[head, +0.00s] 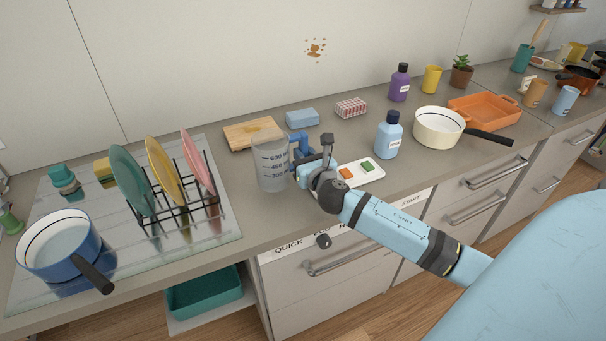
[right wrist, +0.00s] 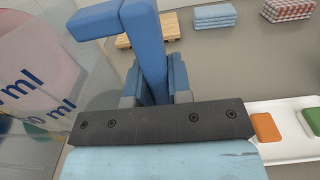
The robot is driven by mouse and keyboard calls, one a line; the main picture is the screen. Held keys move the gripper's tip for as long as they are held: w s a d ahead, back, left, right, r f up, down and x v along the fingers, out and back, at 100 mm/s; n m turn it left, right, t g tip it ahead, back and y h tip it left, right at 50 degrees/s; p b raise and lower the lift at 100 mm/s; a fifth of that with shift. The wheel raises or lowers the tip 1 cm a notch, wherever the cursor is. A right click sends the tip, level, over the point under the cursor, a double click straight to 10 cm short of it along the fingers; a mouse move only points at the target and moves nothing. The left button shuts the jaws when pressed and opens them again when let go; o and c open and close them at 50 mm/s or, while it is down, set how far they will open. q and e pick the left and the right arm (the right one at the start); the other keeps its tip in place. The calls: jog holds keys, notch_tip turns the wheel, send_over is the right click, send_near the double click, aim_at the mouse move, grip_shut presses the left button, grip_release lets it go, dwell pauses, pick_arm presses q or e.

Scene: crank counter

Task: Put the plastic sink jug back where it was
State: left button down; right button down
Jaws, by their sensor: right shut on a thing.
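The plastic sink jug (head: 271,170) is clear, with dark blue volume marks and a blue handle. It is upright over the counter, right of the dish rack; I cannot tell whether its base touches the counter. My right gripper (head: 305,160) is at the jug's right side, shut on the blue handle. In the right wrist view the handle (right wrist: 151,50) rises between the fingers, and the jug's clear wall (right wrist: 40,75) fills the left side. The fingertips are partly hidden by the handle and the gripper body. My left gripper is not in view.
A dish rack (head: 178,205) with plates and a blue saucepan (head: 58,245) stand at left. A wooden board (head: 240,136) lies behind the jug. A white tray (head: 372,179) with orange and green pieces and a blue bottle (head: 388,138) are at right. Bare counter lies in front of the jug.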

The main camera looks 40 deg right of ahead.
notch_tip(320, 180, down, 5)
jog(key=shift+f+b, duration=0.1)
jog(key=shift+b, duration=0.55)
jog(key=shift+f, duration=0.35)
jog(key=c, duration=1.1)
grip_release()
jog(key=shift+o, duration=0.2)
jog(key=shift+r, duration=0.25)
jog(key=b+v, duration=0.1)
jog(key=v, duration=1.1)
jog(key=shift+f, duration=0.1)
